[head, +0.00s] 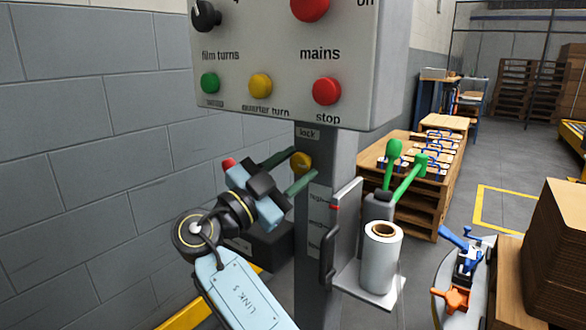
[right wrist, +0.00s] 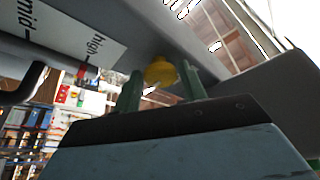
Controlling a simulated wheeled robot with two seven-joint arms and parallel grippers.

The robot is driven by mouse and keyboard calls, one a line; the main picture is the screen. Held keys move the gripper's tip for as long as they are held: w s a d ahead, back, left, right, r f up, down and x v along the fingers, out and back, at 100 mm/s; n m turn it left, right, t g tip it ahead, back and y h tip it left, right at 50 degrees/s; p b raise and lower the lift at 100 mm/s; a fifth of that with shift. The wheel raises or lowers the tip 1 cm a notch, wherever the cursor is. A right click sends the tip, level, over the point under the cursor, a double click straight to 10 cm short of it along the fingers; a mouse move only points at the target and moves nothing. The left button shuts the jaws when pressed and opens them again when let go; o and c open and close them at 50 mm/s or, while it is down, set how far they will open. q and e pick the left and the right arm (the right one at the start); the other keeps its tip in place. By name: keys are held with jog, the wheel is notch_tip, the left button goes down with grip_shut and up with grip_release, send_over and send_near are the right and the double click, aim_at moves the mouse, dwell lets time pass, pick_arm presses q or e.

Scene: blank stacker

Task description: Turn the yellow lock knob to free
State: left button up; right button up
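The yellow lock knob (head: 301,162) sits on the grey post (head: 308,205), just under a small "lock" label (head: 307,133). My right gripper (head: 297,168) reaches it from the lower left with its dark green fingers apart. In the right wrist view the knob (right wrist: 160,72) shows between the two fingertips, near their ends. A gap shows between the knob and at least the left finger; I cannot tell whether the right finger touches it. The knob's turn position cannot be read. My left gripper is not in view.
The control panel (head: 285,75) with coloured buttons overhangs the knob. A block wall (head: 90,130) stands at left. Open floor shows at the back right.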

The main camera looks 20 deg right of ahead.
jog(key=shift+o, duration=1.3)
